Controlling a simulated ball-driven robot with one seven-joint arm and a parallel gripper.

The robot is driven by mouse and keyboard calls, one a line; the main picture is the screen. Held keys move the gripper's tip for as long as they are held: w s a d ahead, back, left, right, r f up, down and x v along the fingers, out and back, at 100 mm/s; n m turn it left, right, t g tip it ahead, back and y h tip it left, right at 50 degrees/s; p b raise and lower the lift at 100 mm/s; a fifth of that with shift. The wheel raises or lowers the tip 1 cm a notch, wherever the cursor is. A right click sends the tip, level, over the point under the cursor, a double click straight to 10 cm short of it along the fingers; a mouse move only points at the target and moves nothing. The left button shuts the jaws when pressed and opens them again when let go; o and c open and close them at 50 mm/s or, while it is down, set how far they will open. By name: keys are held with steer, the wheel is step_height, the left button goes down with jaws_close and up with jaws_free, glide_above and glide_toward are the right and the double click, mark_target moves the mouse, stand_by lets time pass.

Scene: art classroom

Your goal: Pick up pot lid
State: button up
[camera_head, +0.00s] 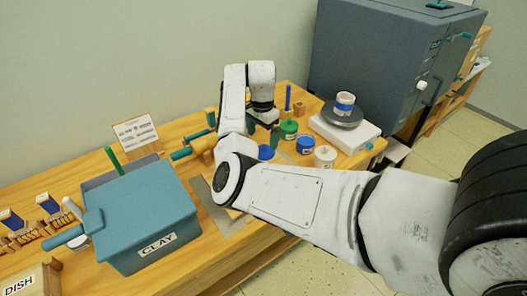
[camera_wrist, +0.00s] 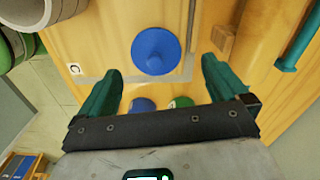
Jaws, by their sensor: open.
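A round blue lid (camera_wrist: 156,50) with a raised middle lies on the wooden table, seen from above in the wrist view. A blue piece (camera_head: 265,152) beside my arm in the head view seems to be the same lid, partly hidden. My gripper (camera_wrist: 162,67) is open and empty, its teal fingers on either side of the lid's near part in the picture. I see no contact, and the height gap is hard to judge. In the head view my gripper (camera_head: 273,131) points down over the table, mostly hidden by its own wrist.
A green jar (camera_head: 289,127), a blue jar (camera_head: 306,145) and a white jar (camera_head: 325,156) stand close to the right. A scale (camera_head: 347,134) carries a white and blue pot. A blue clay bin (camera_head: 150,212) stands left. A grey kiln (camera_head: 385,60) stands behind right.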

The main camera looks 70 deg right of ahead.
mark_target(264, 146)
steer(key=f, duration=0.5)
steer(key=shift+s, duration=0.3)
steer(key=shift+c, duration=0.3)
steer(key=shift+r, duration=0.1)
steer(key=c, duration=0.9)
